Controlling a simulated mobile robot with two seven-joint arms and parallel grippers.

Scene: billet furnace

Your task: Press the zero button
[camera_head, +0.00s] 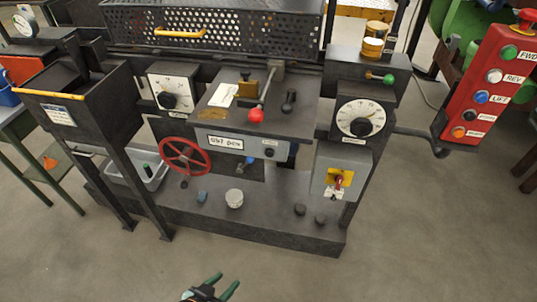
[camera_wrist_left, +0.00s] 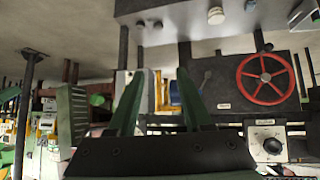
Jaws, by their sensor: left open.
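The furnace machine has a front panel with a white readout (camera_head: 225,142) that seems to say "627 pcs". To its right on the panel is a small dark button or knob (camera_head: 269,152) with a tiny label that I cannot read, so I cannot tell whether it is the zero button. My left gripper (camera_head: 227,281) is at the bottom of the head view, over the floor in front of the machine, well apart from the panel. Its green fingers are spread and empty, also in the left wrist view (camera_wrist_left: 160,73). My right gripper is not in view.
A red handwheel (camera_head: 185,155) stands left of the panel, and a red-knobbed lever (camera_head: 256,115) above it. A round dial (camera_head: 360,118) and a yellow-plated red switch (camera_head: 339,180) are on the right. A red button pendant (camera_head: 486,90) hangs far right. The front floor is clear.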

